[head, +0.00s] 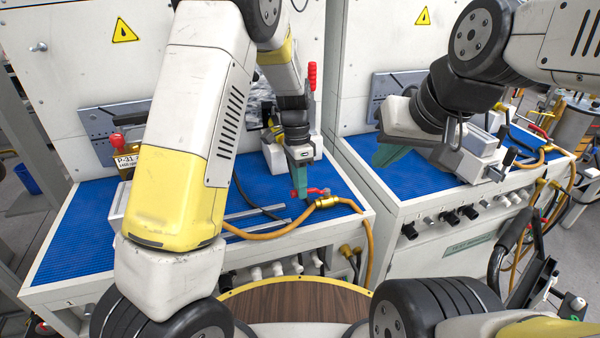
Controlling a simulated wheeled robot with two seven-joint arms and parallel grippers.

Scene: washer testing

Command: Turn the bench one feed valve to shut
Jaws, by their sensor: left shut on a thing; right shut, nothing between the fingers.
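The feed valve is a brass fitting (326,202) with a red lever handle (318,191), on an orange hose near the right front of the left bench (75,235), whose front edge carries a "1". My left gripper (298,190) points down with its teal fingers shut on the red handle; red shows on both sides of the fingertips. The exact angle of the handle against the pipe is hard to tell. My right gripper (388,157) is shut and empty above the left part of the right bench (425,175).
An orange hose (265,235) runs along the left bench's front and down its right side. A clamp with a red upright handle (312,76) stands behind my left gripper. Another red-handled valve (540,131) is on the right bench. A gap separates the benches.

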